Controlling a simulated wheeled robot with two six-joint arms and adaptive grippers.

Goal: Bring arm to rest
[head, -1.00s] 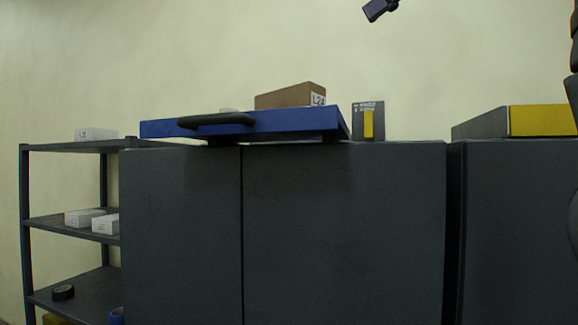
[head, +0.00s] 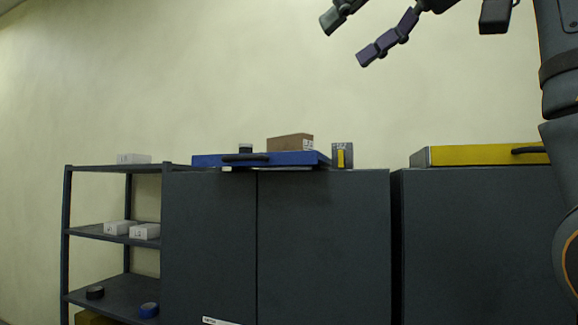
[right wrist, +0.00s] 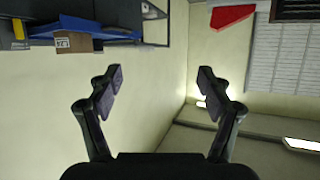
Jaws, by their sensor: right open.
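My right arm comes in at the right edge of the head view, and its gripper (head: 350,38) hangs at the top, high above the cabinets against the wall. In the right wrist view the two fingers of this gripper (right wrist: 160,88) stand wide apart with nothing between them. The blue turret plate (head: 215,161) with a black handle lies on the middle cabinet, well below the gripper. It also shows in part in the right wrist view, at the upper left (right wrist: 85,25). My left gripper is not in view.
A brown box (head: 288,143) and a grey block with a yellow part (head: 342,156) are by the blue plate. A yellow-fronted unit (head: 470,155) lies on the right cabinet (head: 480,230). A shelf rack (head: 67,220) with white boxes stands left. The air around the gripper looks clear.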

